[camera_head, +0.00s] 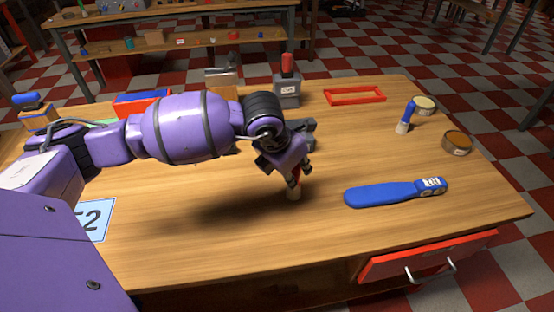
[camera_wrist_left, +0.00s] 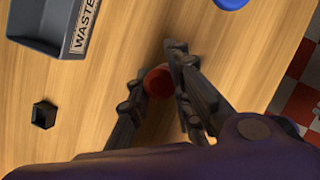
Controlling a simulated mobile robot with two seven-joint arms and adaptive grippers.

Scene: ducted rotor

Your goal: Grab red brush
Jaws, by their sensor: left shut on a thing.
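The red brush (camera_head: 296,184) is upright at the middle of the wooden table, its red handle mostly hidden by my fingers and its pale bristle end low, close to the table top. I cannot tell whether the bristles touch the table. My left gripper (camera_head: 293,170) is shut on the brush handle from above. In the left wrist view the round red handle end (camera_wrist_left: 157,82) sits between the two dark fingers of the left gripper (camera_wrist_left: 165,85). My right gripper is not in view.
A blue paddle-like object (camera_head: 390,194) lies right of the gripper. A blue brush (camera_head: 406,118) and two round tins (camera_head: 458,143) stand farther right. A red frame (camera_head: 355,96) lies at the back. A grey waste tray (camera_wrist_left: 50,20) is beside the gripper. The front table area is clear.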

